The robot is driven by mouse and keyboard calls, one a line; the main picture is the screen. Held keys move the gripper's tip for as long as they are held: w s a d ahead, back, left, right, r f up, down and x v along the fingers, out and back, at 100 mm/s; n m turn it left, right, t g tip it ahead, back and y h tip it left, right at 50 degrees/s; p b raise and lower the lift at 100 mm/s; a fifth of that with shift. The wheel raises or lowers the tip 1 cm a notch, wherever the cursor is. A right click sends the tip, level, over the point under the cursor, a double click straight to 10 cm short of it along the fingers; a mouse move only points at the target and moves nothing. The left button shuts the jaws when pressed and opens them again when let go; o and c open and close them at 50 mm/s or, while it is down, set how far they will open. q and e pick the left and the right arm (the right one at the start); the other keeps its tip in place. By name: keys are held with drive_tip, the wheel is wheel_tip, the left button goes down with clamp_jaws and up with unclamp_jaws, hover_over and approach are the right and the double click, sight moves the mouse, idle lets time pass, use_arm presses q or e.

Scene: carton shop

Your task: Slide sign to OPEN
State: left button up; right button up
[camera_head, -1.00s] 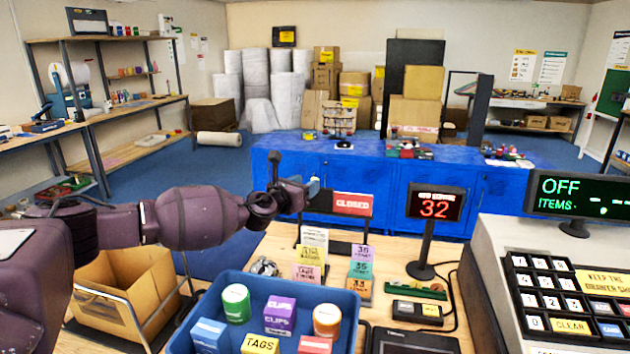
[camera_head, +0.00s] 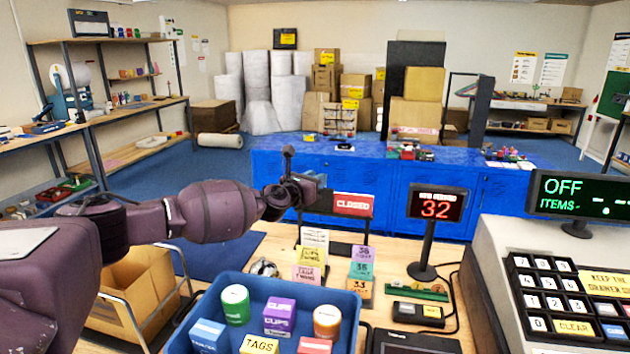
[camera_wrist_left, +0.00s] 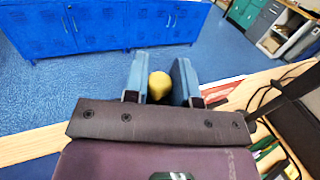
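The sign (camera_head: 353,204) shows a red plate with white letters reading CLOSED, on a dark frame (camera_head: 322,203) at the far side of the counter. My left gripper (camera_head: 318,182) is at the upper left of the sign. In the left wrist view its two blue-grey fingers (camera_wrist_left: 161,80) stand on either side of a yellow rounded knob (camera_wrist_left: 159,87). The knob is hidden in the head view. My right gripper is not in view.
A number display (camera_head: 436,205) reading 32 stands right of the sign. Tag stands (camera_head: 310,265) and a bell (camera_head: 264,267) are in front of it. A blue tray (camera_head: 235,281) and a cash register (camera_head: 560,290) are nearer. Blue cabinets (camera_head: 400,190) stand beyond the counter.

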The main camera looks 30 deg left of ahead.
use_arm(q)
clamp_jaws()
